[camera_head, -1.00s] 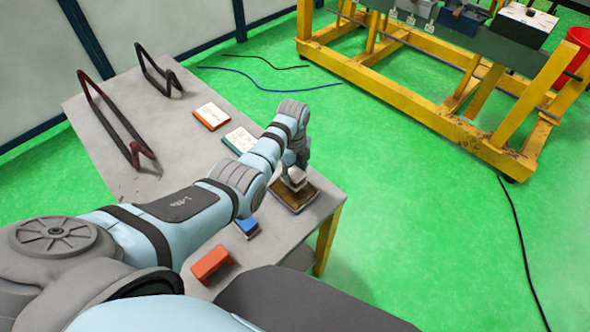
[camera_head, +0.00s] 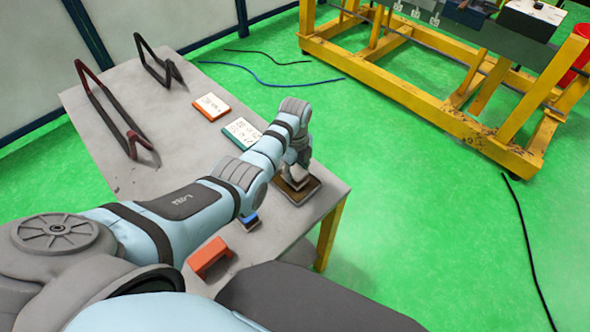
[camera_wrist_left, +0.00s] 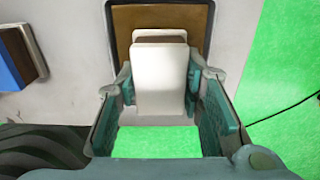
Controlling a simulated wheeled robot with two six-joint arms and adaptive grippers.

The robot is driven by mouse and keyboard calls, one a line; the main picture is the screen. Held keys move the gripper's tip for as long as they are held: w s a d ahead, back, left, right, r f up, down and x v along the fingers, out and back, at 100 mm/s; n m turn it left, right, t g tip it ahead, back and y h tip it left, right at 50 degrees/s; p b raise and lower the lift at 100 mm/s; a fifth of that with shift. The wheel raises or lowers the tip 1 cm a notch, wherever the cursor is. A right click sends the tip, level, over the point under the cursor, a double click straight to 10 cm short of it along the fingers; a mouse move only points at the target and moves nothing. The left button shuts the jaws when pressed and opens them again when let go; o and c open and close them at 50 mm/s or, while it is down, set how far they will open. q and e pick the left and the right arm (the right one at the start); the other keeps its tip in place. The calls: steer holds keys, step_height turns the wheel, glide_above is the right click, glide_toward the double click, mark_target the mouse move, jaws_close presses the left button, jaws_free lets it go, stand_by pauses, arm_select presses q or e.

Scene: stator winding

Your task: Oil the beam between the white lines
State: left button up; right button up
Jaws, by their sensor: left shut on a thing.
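My left gripper (camera_head: 297,172) is at the right corner of the grey table, over a shallow brown tray (camera_head: 305,196). It is shut on a white block (camera_wrist_left: 160,80), which shows between the fingers (camera_wrist_left: 163,90) in the left wrist view. The tray (camera_wrist_left: 122,25) lies behind the block there. I cannot tell whether the block touches the tray. A dark green beam (camera_head: 480,37) runs along the top of a yellow frame at the upper right. I cannot make out white lines on it. My right gripper is not in view.
The grey table (camera_head: 180,150) carries two bent bar frames (camera_head: 108,110), an orange-edged card (camera_head: 211,107), a green-edged card (camera_head: 242,132), a blue block (camera_head: 249,220) and an orange-red handle-like piece (camera_head: 208,257). Green floor lies between table and yellow frame (camera_head: 400,95). Cables lie on the floor.

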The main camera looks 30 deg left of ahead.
mark_target(295, 170)
arm_select(q)
steer(key=shift+f+b, duration=0.4)
steer(key=shift+f, duration=0.1)
stand_by(0.3)
stand_by(1.0)
step_height(295, 170, up, 5)
steer(key=p, duration=0.6)
steer(key=shift+r, duration=0.1)
steer(key=shift+r+p, duration=0.45)
steer(key=shift+r, duration=0.5)
steer(key=shift+f, duration=0.1)
